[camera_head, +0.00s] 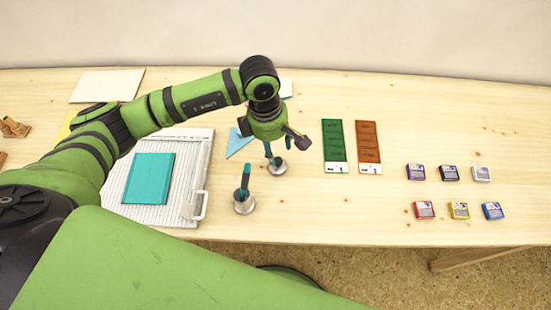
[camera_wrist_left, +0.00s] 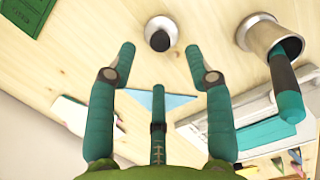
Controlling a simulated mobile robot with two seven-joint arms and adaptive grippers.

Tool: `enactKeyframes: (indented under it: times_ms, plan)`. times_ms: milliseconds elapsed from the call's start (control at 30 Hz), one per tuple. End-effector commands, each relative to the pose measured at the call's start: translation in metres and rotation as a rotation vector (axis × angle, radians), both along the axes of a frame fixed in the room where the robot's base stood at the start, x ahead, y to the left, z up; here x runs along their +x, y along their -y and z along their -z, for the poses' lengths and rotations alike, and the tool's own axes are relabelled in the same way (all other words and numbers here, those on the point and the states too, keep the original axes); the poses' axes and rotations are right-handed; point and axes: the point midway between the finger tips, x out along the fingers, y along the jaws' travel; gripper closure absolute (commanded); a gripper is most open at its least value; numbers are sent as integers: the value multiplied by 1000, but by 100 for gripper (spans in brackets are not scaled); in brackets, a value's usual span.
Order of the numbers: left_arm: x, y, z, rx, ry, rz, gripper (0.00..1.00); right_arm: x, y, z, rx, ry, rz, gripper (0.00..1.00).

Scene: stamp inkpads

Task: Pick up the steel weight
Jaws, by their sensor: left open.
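The steel weight (camera_head: 279,170) is a short, round, shiny metal piece standing on the table right of its middle-left area. In the left wrist view the steel weight (camera_wrist_left: 151,27) shows a dark round knob on top, just beyond the fingertips. My left gripper (camera_head: 279,149) points down at it from above, partly covering it in the head view. Its teal fingers (camera_wrist_left: 160,58) are spread and empty, with the weight apart from them in the wrist picture. My right gripper is not in view.
A steel cup (camera_head: 243,206) with a teal-handled tool (camera_head: 245,178) stands close by, nearer the front edge. A paper trimmer (camera_head: 199,162) with a teal sheet lies left. A green board (camera_head: 334,145), a brown board (camera_head: 368,142) and several inkpads (camera_head: 458,210) lie right.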

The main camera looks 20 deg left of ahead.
Motion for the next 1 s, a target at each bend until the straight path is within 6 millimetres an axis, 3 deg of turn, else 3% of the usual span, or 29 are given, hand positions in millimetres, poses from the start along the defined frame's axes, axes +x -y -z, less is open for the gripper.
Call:
enactKeyframes:
  times_ms: [500, 767, 800, 900, 933, 1000]
  plan:
    - [1, 6, 62, 5, -4, 0, 48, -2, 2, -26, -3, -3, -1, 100]
    - [2, 7, 68, 3, -2, 1, 48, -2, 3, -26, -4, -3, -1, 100]
    - [2, 7, 68, 3, -2, 1, 52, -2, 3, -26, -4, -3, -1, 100]
    - [2, 7, 68, 3, -2, 0, 92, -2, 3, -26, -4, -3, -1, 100]
    - [2, 7, 68, 3, -2, 0, 100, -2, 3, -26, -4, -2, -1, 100]
    - [2, 7, 68, 3, -2, 0, 100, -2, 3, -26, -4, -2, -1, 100]
